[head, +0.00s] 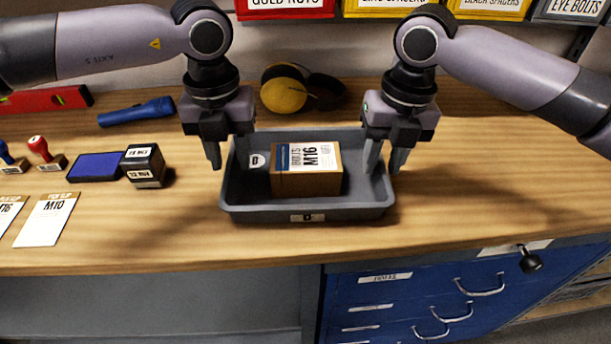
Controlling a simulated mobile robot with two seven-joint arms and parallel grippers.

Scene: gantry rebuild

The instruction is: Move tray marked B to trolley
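The grey tray (350,209) sits on the wooden bench, with a round white B label on its inner left side and a small label on its front. A cardboard box (305,183) marked M16 bolts stands in it. My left gripper (229,158) is at the tray's left wall, one finger outside it; its inner finger is hard to make out. My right gripper (385,162) straddles the right wall, with one finger inside and one outside and a gap between them. Both look open. I cannot tell whether they touch the walls. No trolley is in view.
Left of the tray are a black stamp (144,166), a blue ink pad (96,167), handled stamps and cards. A blue torch (137,112) and yellow ear defenders (284,92) lie behind. Blue drawers (400,300) are below. The bench right of the tray is clear.

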